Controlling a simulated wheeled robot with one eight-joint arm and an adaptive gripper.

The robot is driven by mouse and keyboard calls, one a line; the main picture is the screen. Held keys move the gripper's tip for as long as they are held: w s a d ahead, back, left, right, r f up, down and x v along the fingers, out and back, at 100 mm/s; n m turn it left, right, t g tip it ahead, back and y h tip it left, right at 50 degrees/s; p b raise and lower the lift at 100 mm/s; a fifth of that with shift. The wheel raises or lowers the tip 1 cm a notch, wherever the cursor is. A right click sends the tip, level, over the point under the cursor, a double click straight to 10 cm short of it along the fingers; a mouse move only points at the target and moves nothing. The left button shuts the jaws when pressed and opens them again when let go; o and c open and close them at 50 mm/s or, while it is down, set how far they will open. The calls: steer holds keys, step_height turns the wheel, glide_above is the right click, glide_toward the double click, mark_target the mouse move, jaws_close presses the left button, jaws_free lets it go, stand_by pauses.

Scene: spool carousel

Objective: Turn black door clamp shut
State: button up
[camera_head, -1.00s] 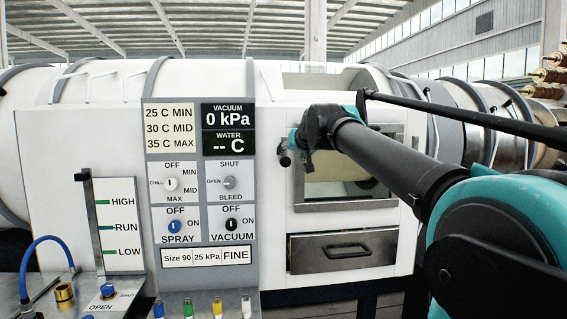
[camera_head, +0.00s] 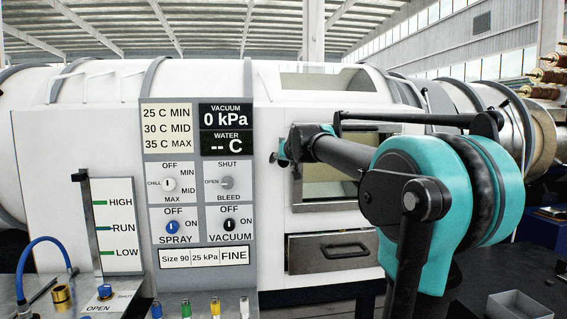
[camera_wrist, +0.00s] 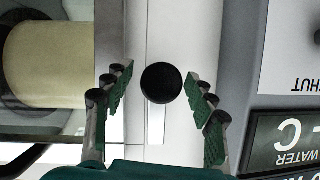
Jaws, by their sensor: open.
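The black door clamp shows in the wrist view as a round black knob end (camera_wrist: 161,83) on the pale machine front, beside the door frame. In the head view it is a small dark knob (camera_head: 273,157) at the left edge of the door (camera_head: 298,190). My gripper (camera_wrist: 158,77) is open in the wrist view, with one green-padded finger on each side of the knob and gaps between pads and knob. In the head view my gripper (camera_head: 286,149) is at the door's left edge, small and partly hidden by my arm. The clamp's lever is hidden.
A cream roll (camera_wrist: 45,60) sits behind the door window. The control panel (camera_head: 198,190) with its displays and dials is just left of the clamp. A drawer (camera_head: 345,248) is below the door. A grey bin (camera_head: 520,303) stands at lower right.

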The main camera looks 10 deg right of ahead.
steer(key=shift+c, duration=0.6)
jaws_close()
steer(key=shift+m, duration=0.3)
steer(key=shift+d+m+y, duration=0.1)
steer(key=shift+m+y, duration=1)
steer(key=shift+m, duration=0.1)
steer(key=m+t+y, duration=0.1)
steer(key=m+y, duration=0.1)
steer(key=m, duration=0.1)
steer(key=shift+f, duration=0.1)
steer(key=m+t+y, duration=0.1)
steer(key=m, duration=0.3)
steer(key=shift+f+m+t+y, duration=0.15)
steer(key=shift+m+t, duration=0.35)
steer(key=shift+m, duration=0.55)
steer(key=shift+r+m+t+y, duration=0.1)
steer(key=shift+m+t+y, duration=0.3)
steer(key=shift+m, duration=0.65)
